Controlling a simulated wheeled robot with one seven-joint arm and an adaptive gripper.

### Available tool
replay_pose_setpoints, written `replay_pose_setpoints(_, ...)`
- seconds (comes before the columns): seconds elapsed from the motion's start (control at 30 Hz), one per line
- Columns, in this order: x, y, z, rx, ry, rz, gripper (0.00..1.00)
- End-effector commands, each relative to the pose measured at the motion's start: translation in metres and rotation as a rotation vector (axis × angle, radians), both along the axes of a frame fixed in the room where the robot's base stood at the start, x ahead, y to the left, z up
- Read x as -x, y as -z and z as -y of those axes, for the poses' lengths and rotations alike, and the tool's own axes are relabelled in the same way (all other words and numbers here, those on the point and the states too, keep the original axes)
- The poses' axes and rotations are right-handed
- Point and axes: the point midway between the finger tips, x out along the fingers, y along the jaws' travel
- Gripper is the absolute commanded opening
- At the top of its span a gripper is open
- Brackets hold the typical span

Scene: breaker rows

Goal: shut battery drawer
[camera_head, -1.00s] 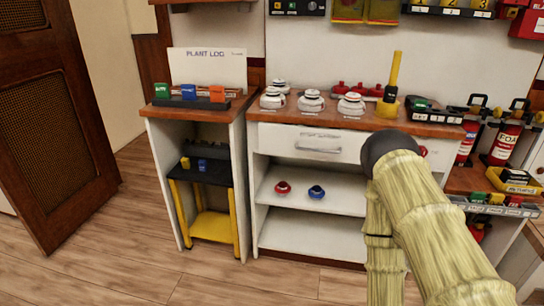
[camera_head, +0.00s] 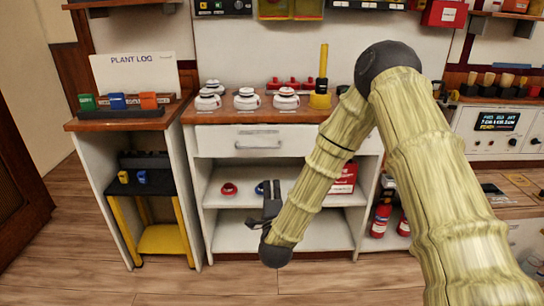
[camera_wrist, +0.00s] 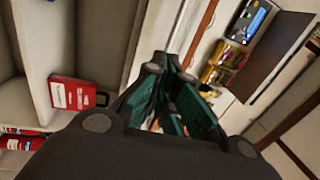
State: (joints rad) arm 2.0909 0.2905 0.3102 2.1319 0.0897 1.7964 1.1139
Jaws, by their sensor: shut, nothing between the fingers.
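The white drawer (camera_head: 257,141) with a grey bar handle sits under the wooden counter in the head view. No label on it can be read, and I cannot tell whether it stands out from the cabinet. My gripper (camera_head: 271,186) is below the drawer, in front of the open shelves, with its fingers pointing up and apart from the handle. In the wrist view my gripper (camera_wrist: 178,98) shows dark fingers with green pads, shut and empty. My arm hides the drawer's right part in the head view.
Round white devices (camera_head: 246,99) and a yellow cylinder (camera_head: 320,99) stand on the counter (camera_head: 225,117). A red ring (camera_head: 229,189) and a red box (camera_head: 349,176) are on the shelf. A yellow-legged stand (camera_head: 160,238) is at left. Floor is clear in front.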

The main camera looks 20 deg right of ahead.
Motion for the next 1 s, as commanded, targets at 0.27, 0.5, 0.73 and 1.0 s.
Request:
replay_pose_setpoints(0.27, -0.019, -0.019, 0.008, -0.032, 0.014, 0.055, 0.00)
replay_pose_setpoints(0.5, -0.055, -0.025, 0.019, -0.030, 0.015, 0.052, 0.00)
replay_pose_setpoints(0.73, -0.091, -0.032, 0.028, -0.030, 0.014, 0.052, 0.00)
replay_pose_setpoints(1.0, -0.124, -0.039, 0.038, -0.030, 0.013, 0.050, 0.00)
